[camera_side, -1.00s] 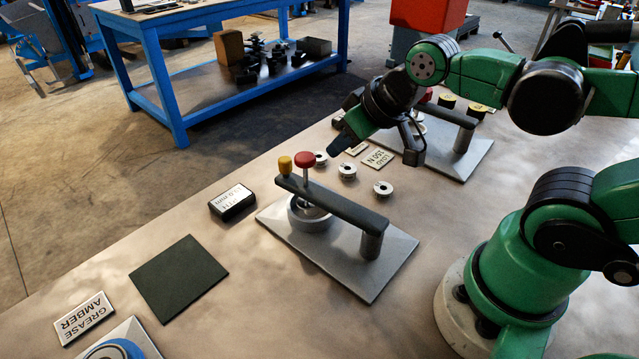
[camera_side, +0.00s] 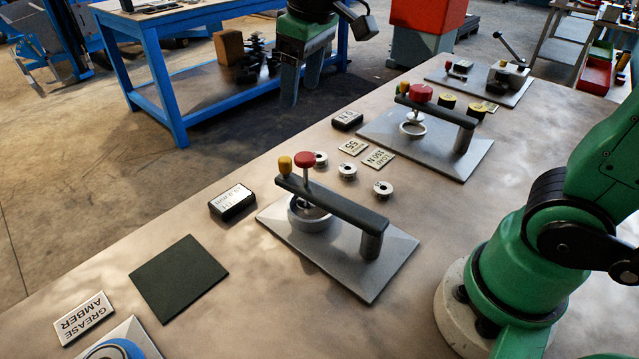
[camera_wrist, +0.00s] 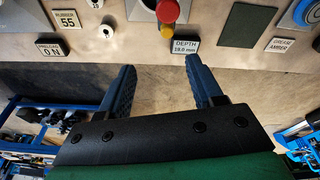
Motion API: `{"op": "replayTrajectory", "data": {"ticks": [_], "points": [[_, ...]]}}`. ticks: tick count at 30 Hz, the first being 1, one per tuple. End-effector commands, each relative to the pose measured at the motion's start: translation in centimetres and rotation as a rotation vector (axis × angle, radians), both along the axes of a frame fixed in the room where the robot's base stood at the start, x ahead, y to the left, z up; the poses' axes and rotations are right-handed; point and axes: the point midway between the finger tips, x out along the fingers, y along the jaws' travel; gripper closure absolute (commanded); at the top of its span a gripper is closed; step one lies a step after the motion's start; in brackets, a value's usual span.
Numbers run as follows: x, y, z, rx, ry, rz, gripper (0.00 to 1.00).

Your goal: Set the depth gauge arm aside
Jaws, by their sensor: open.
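The depth gauge arm (camera_side: 345,204) is a dark bar on a short post over a grey plate (camera_side: 388,272), in the middle of the side view. A red knob (camera_side: 304,159) and a yellow knob (camera_side: 284,165) stand at its free end, above a metal ring (camera_side: 298,215). In the wrist view the red knob (camera_wrist: 167,10) and yellow knob (camera_wrist: 167,33) show at the top edge; the rest of the arm is mostly out of frame. My gripper (camera_side: 301,88) is raised, apart from the gauge, pointing down. In the wrist view its fingers (camera_wrist: 160,85) are spread and empty.
A label block (camera_side: 232,203) and several small white rollers (camera_side: 347,171) lie near the plate. A similar fixture (camera_side: 437,110) stands farther back. A dark green square mat (camera_side: 178,279) lies bare at the left. A blue bench (camera_side: 160,85) stands beyond the table.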

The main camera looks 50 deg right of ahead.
Motion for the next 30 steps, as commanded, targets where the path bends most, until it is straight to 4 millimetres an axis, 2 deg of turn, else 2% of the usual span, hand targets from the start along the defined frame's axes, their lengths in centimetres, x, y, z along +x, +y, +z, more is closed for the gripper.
{"op": "replayTrajectory", "data": {"ticks": [3,8,9,13,20,30], "points": [[1.8,0.8,-0.6,-0.015,0.106,0.062,0.41],[3.2,1.6,-1.7,-0.028,0.216,0.127,0.41],[3.0,1.5,-2.8,-0.027,0.211,0.123,0.41],[3.0,1.4,-5.2,-0.027,0.208,0.121,0.41],[3.0,1.4,-7.3,-0.027,0.206,0.12,0.41],[3.0,1.4,-11.3,-0.026,0.205,0.119,0.41]]}}
